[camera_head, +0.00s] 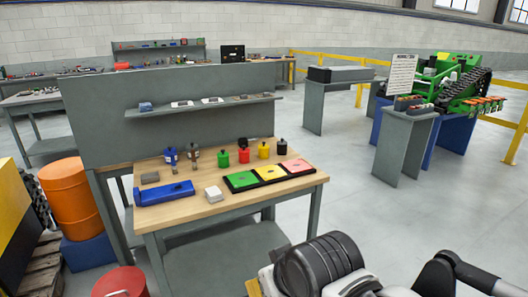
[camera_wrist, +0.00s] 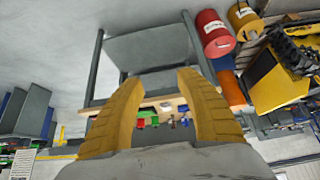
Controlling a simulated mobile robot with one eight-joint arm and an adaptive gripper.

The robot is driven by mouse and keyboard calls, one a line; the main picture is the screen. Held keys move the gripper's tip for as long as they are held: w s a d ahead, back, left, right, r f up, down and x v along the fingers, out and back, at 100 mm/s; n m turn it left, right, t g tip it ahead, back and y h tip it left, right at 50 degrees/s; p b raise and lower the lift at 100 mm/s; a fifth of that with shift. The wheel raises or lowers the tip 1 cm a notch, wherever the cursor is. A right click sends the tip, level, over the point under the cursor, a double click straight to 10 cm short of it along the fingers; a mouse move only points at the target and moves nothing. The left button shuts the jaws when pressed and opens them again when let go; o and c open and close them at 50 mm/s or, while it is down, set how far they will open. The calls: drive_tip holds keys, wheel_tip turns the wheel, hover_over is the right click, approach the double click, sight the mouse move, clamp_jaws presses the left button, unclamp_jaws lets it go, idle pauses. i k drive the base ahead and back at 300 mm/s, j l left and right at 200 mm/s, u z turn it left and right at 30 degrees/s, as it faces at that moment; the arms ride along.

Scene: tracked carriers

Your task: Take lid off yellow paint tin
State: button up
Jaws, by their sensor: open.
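Small coloured items show there between the fingers, but I cannot make out the yellow tin.
A black tray with green, yellow and pink squares (camera_head: 270,173) lies in front of the tins. A back panel with a shelf (camera_head: 205,106) rises behind. Orange (camera_head: 68,195) and red drums stand left.

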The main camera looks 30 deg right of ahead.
sight(263, 146)
drive_tip(key=i+l, duration=1.9)
drive_tip(key=i, duration=0.25)
